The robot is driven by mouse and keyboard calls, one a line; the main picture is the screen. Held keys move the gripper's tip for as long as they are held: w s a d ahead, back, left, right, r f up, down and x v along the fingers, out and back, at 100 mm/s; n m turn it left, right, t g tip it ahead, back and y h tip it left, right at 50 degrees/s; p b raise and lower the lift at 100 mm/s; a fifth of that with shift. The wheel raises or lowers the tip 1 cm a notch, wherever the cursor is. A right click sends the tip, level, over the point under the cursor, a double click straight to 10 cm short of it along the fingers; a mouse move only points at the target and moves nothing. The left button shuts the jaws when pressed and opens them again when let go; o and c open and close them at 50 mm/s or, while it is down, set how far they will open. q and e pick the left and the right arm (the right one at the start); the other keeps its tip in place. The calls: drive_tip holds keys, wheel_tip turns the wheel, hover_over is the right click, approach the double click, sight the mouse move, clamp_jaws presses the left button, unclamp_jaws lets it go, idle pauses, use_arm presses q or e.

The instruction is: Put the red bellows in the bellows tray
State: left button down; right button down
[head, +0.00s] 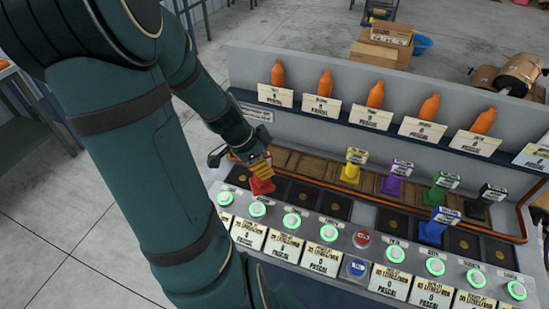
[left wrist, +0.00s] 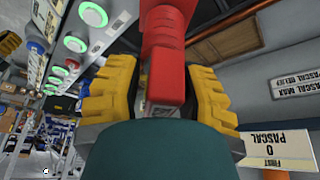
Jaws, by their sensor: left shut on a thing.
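My left gripper (head: 258,165), with yellow fingers, is shut on the red bellows (head: 262,185) at the left end of the console. In the left wrist view the red bellows (left wrist: 168,40) sits between the two yellow fingers (left wrist: 165,95). In the head view the bellows is at the dark front row of compartments; whether its base touches the surface I cannot tell. Behind runs a brown wooden tray (head: 316,165) holding the yellow (head: 350,172), purple (head: 391,185), green (head: 434,195) and black bellows (head: 480,208). My right gripper is not in view.
The blue bellows (head: 432,232) stands in the dark front row. Green-lit buttons (head: 292,220) and pressure labels line the console's front. A shelf with orange bottles (head: 376,95) stands behind. The wooden tray's left part looks free of bellows.

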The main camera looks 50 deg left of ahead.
use_arm(q)
drive_tip(key=s+a, duration=0.1)
drive_tip(key=s+n, duration=0.1)
drive_tip(key=s, duration=0.1)
drive_tip(key=shift+a+y, duration=0.4)
drive_tip(key=w+a+p, duration=0.1)
drive_tip(key=w+a, duration=0.4)
drive_tip(key=w, duration=0.3)
drive_tip(key=w+a+p, duration=0.1)
drive_tip(key=w+a, duration=0.4)
drive_tip(key=w, duration=0.3)
drive_tip(key=f, duration=0.7)
drive_tip(key=shift+w, duration=0.3)
drive_tip(key=shift+w+a+f, duration=0.1)
drive_tip(key=shift+w+a, duration=0.1)
drive_tip(key=c, duration=0.6)
unclamp_jaws()
drive_tip(key=v, duration=1.2)
drive_tip(key=shift+s+p, duration=0.15)
drive_tip(key=shift+p, duration=0.2)
